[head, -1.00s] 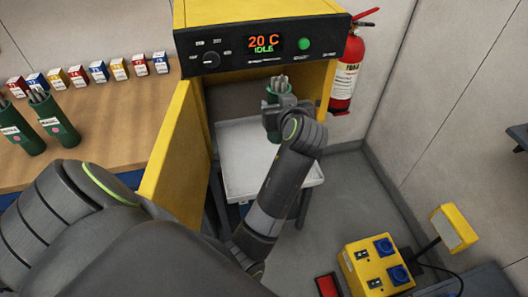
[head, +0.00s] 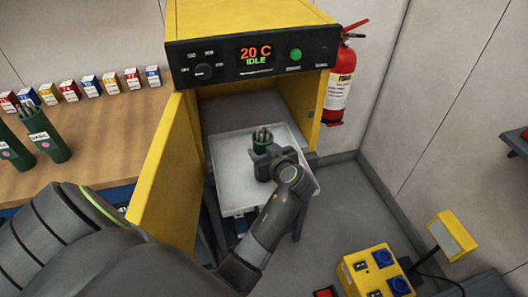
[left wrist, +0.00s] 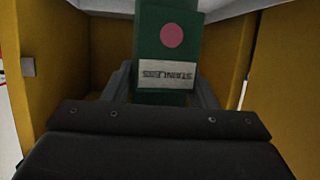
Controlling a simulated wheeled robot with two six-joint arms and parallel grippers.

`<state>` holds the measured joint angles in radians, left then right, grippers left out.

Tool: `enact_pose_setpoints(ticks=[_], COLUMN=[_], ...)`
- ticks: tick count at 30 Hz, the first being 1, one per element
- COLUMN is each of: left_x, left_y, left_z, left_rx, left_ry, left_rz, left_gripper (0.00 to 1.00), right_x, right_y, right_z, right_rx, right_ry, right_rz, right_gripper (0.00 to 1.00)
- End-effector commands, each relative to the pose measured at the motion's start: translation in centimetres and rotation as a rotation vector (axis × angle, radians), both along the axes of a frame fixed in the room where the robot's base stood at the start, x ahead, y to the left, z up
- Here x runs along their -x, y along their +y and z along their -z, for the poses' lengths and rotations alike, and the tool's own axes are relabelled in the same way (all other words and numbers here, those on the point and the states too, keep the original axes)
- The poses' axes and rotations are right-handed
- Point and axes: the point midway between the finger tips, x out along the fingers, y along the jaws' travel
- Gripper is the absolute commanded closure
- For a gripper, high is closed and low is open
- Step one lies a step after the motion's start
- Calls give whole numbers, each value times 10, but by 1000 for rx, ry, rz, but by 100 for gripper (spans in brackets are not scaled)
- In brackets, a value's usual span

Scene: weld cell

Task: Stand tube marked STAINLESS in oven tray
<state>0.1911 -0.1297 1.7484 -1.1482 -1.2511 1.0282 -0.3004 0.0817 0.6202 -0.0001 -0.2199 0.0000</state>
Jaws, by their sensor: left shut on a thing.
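The green tube marked STAINLESS (left wrist: 172,50) has a pink dot and a white label, which reads upside down in the left wrist view. My left gripper (head: 268,160) is shut on this tube (head: 263,141), rods showing at its top. The tube looks about upright over the pale oven tray (head: 231,190). I cannot tell whether its base touches the tray, as the gripper hides its lower part. The tray sticks out of the open yellow oven (head: 305,112). My right gripper is not in view.
The yellow oven door (head: 163,165) stands open on the left. Two other green tubes (head: 48,138) (head: 12,150) with rods stand on the wooden bench (head: 110,130), before a row of small boxes (head: 90,86). A fire extinguisher (head: 341,85) hangs at right. The tray has bare room around the tube.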

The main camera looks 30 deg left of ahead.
Motion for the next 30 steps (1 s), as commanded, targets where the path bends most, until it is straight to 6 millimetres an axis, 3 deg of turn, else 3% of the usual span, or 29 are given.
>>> enact_pose_setpoints(ticks=[13,14,18,30], left_x=[-1,0,0,0], left_y=[1,0,0,0], left_z=[7,10,9,7], left_rx=[-5,-2,-2,-1], left_ry=[-7,-1,-1,-1], left_rz=[1,1,1,1], left_gripper=[100,47,28,26], right_x=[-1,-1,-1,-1], right_y=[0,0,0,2], right_z=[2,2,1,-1], right_rx=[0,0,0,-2], right_ry=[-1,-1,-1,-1], right_rz=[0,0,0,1], right_gripper=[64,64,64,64])
